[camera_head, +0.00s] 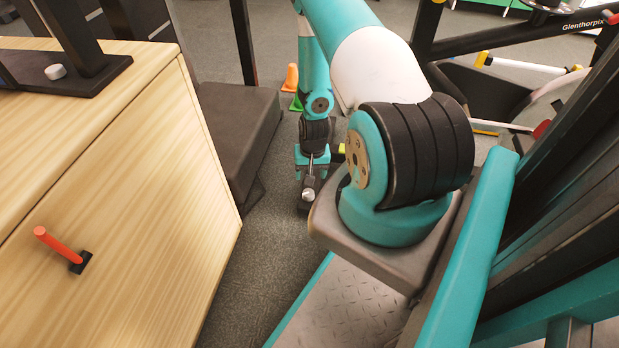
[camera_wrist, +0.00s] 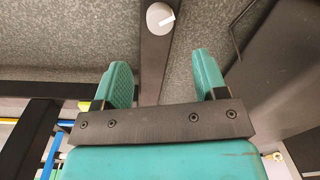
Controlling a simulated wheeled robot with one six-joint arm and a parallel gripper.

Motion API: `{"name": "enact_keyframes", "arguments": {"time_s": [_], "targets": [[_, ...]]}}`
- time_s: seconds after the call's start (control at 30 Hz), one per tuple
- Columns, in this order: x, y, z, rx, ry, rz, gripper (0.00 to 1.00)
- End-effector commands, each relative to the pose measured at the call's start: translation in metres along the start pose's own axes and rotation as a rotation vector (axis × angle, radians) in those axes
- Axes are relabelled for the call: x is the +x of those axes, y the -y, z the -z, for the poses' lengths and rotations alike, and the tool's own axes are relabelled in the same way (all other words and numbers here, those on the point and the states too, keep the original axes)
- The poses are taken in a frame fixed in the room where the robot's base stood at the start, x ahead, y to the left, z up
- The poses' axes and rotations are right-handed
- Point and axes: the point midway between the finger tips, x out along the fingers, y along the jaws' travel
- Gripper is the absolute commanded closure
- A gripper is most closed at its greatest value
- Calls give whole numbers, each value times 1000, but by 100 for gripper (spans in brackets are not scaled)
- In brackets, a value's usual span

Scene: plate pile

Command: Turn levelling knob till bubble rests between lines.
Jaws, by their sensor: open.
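In the wrist view, a round white knob (camera_wrist: 160,16) with a pale bar mark sits on a dark bar (camera_wrist: 155,60) at the top of the picture. My gripper (camera_wrist: 163,72) is open, its two teal fingers apart with nothing between them. The knob lies beyond the fingertips, roughly in line with the gap. In the head view, my gripper (camera_head: 311,172) points down low beside a dark block, and a small pale knob (camera_head: 308,194) shows just below it. I cannot make out a bubble or its lines in either view.
A wooden cabinet (camera_head: 130,190) with an orange handle (camera_head: 58,245) stands on the left. It carries a black stand with another white knob (camera_head: 55,71). A dark padded block (camera_head: 235,125) and orange and green cones (camera_head: 291,78) stand near my arm. Black frames fill the right.

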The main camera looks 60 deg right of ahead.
Motion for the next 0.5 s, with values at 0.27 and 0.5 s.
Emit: {"name": "enact_keyframes", "arguments": {"time_s": [0.27,0.5], "targets": [[-62,0,0,1,-1,0,34],[-76,0,0,1,1,0,34]]}}
